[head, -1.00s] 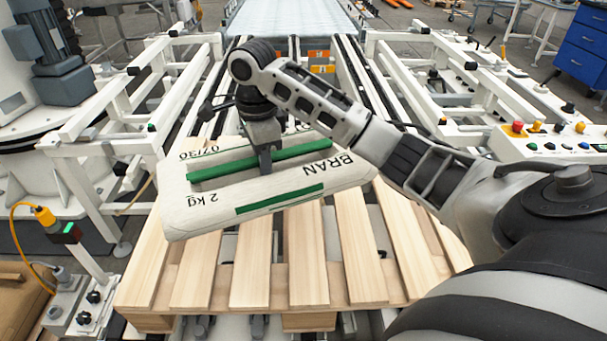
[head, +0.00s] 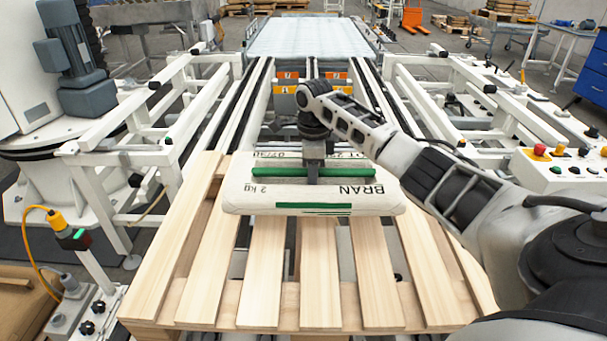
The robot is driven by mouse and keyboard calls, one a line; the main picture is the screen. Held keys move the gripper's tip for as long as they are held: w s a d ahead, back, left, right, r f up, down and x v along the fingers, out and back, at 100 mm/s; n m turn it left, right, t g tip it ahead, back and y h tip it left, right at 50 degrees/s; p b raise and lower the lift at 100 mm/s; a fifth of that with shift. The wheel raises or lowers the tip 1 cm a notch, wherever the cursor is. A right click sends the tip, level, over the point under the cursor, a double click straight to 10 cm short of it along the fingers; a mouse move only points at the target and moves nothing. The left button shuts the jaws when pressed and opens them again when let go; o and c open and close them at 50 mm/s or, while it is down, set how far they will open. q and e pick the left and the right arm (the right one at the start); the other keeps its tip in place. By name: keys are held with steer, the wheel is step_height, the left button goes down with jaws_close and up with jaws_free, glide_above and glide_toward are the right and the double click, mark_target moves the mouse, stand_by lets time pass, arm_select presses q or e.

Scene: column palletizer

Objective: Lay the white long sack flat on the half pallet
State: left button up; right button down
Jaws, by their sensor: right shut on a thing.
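The white long sack (head: 345,198) has green stripes and the words BRAN and 2 kg. In the head view it is over the far half of the wooden half pallet (head: 261,268), lying nearly level and roughly square to the slats. I cannot tell whether its underside touches the slats. My right gripper (head: 313,172) comes down from above and is shut on the sack's upper middle. Its fingertips are partly hidden against the sack. My left gripper is not in view.
White conveyor rails flank the pallet on both sides. A button panel (head: 562,166) stands at the right. A yellow-capped sensor post (head: 62,226) stands at the front left. The near half of the pallet is bare. A pale sheet-covered bed (head: 312,40) lies behind.

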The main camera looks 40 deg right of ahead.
steer(key=d+f, duration=0.1)
steer(key=w+d+f, duration=0.1)
steer(key=d+f+b, duration=0.1)
steer(key=shift+w+f, duration=0.25)
steer(key=shift+f+b, duration=0.3)
steer(key=shift+f, duration=1.3)
steer(key=shift+f, duration=0.1)
steer(key=c, duration=1.2)
jaws_free()
steer(key=shift+s+f, duration=0.15)
steer(key=shift+f, duration=0.05)
step_height(320, 180, up, 12)
steer(key=shift+r+p, duration=0.15)
steer(key=shift+p, duration=0.5)
